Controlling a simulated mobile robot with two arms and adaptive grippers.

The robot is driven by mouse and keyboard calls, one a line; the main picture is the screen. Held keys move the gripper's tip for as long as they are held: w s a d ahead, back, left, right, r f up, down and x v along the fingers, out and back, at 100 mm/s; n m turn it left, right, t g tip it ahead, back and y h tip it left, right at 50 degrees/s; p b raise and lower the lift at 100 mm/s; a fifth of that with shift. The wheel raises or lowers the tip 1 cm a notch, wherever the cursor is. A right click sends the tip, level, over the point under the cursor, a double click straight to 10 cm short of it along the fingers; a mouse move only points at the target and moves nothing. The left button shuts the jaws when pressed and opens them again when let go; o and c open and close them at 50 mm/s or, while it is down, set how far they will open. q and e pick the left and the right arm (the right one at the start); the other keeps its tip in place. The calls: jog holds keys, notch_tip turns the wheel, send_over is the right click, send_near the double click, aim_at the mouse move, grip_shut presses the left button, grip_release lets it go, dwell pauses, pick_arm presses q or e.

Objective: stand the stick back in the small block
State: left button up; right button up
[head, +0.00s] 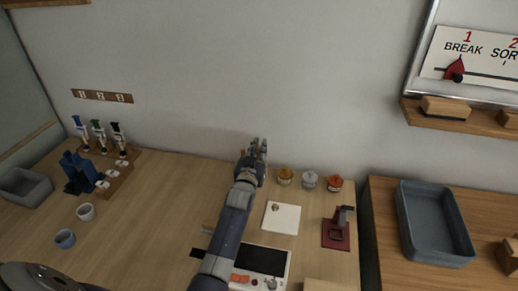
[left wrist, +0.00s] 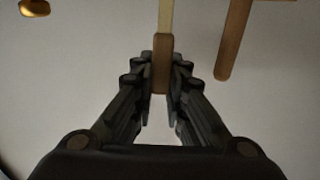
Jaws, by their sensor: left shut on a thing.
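My left gripper (head: 259,146) reaches to the back of the wooden table, in front of the pale wall. In the left wrist view the left gripper (left wrist: 161,70) is shut on a slim stick (left wrist: 161,64), brown between the fingertips and paler above them. The stick is mostly hidden by the fingers in the head view. I cannot make out the small block for certain. My right gripper is in neither view.
Jars with yellow, grey and red-orange tops (head: 309,181) stand right of the gripper. A white square plate (head: 282,217), a dark red stand (head: 336,235) and a white device (head: 262,262) are nearer.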

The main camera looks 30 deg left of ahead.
pick_arm(q)
jog(key=shift+f, duration=0.15)
dwell(0.5)
jog(key=o, duration=0.8)
jog(key=shift+s, duration=0.1)
jog(key=shift+s+d+p, duration=0.2)
jog(key=shift+s+p, duration=0.4)
jog(key=shift+s, duration=0.05)
jog(key=shift+p+v, duration=1.1)
jog(key=shift+v, duration=0.6)
jog(key=shift+s, duration=0.1)
